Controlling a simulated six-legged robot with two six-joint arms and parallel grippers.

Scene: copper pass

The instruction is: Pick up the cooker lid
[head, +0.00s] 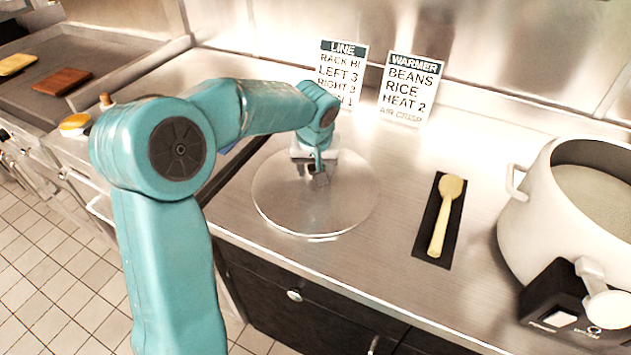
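The cooker lid (318,208), a round, pale, see-through disc with a shiny rim, lies flat on the steel counter. My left gripper (312,168) points down at the middle of the lid, where a knob would be. Its fingers are small and dark, and the gripper body hides the lid's centre. I cannot tell whether the fingers are closed on anything. The white cooker (575,225) stands at the right with its top open and pale contents inside. My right gripper is not in view.
A yellow spoon (441,225) lies on a dark mat (428,247) between lid and cooker. Two sign cards, LINE (342,68) and WARMER (410,88), stand behind. A griddle (112,58) is at the far left. The counter's front edge runs close before the lid.

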